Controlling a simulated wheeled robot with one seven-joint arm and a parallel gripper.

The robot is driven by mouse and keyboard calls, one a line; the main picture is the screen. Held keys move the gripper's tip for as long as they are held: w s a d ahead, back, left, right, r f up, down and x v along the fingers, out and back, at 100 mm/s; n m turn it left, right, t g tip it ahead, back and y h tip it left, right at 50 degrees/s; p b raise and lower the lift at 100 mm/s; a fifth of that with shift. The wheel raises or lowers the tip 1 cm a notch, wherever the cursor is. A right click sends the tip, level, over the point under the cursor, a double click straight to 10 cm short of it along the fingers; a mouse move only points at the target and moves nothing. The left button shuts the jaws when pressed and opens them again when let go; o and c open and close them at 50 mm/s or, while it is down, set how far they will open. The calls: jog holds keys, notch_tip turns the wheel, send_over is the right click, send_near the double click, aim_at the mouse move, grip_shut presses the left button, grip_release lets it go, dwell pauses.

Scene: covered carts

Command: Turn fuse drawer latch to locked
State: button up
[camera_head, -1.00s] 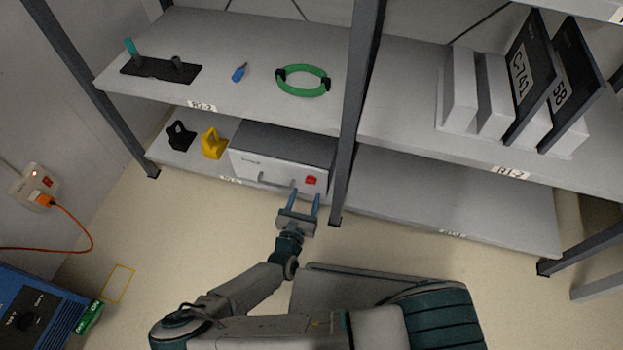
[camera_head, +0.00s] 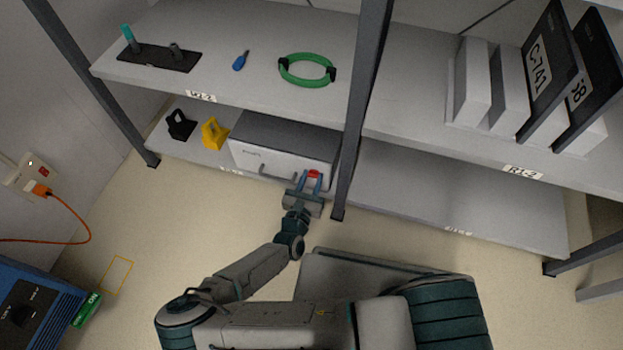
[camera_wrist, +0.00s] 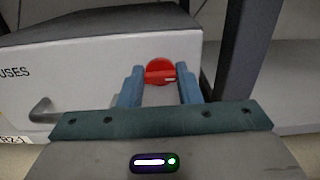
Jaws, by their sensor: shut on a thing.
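The fuse drawer unit (camera_head: 284,149) is a grey box with a pale front, on the lower shelf. It also shows in the wrist view (camera_wrist: 90,70), with part of the word FUSES and a handle (camera_wrist: 42,111). The red latch (camera_head: 314,174) is a round knob at the right of the drawer front. In the wrist view the latch (camera_wrist: 160,72) has a raised bar lying roughly level with a pale mark on it. My gripper (camera_head: 311,182) is at the latch, its blue fingers on either side of the knob, shut on it. The fingers hide its lower sides.
A dark shelf post (camera_head: 352,150) stands just right of the drawer unit. Yellow (camera_head: 214,133) and black (camera_head: 180,125) objects stand to its left. The upper shelf holds a green ring (camera_head: 307,70) and a blue tool (camera_head: 240,61). The lower right shelf is empty.

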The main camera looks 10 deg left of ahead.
jog(key=shift+r+n+p, duration=0.1)
jog(key=shift+n+p, duration=0.2)
jog(key=shift+p, duration=0.2)
jog(key=n+p, duration=0.2)
jog(key=p, duration=0.1)
jog(key=shift+r+n, duration=0.1)
jog(key=shift+n, duration=0.3)
jog(key=n+p, duration=0.2)
jog(key=n, duration=0.2)
jog(key=shift+a+n, duration=0.15)
jog(key=shift+n, duration=0.15)
jog(key=n, duration=0.2)
jog(key=n+p, duration=0.1)
jog(key=n, duration=0.1)
jog(key=shift+f, duration=0.3)
jog(key=shift+w+a+n, duration=0.1)
jog(key=shift+n, duration=2.7)
jog(key=o, duration=1)
jog(key=shift+f, duration=0.1)
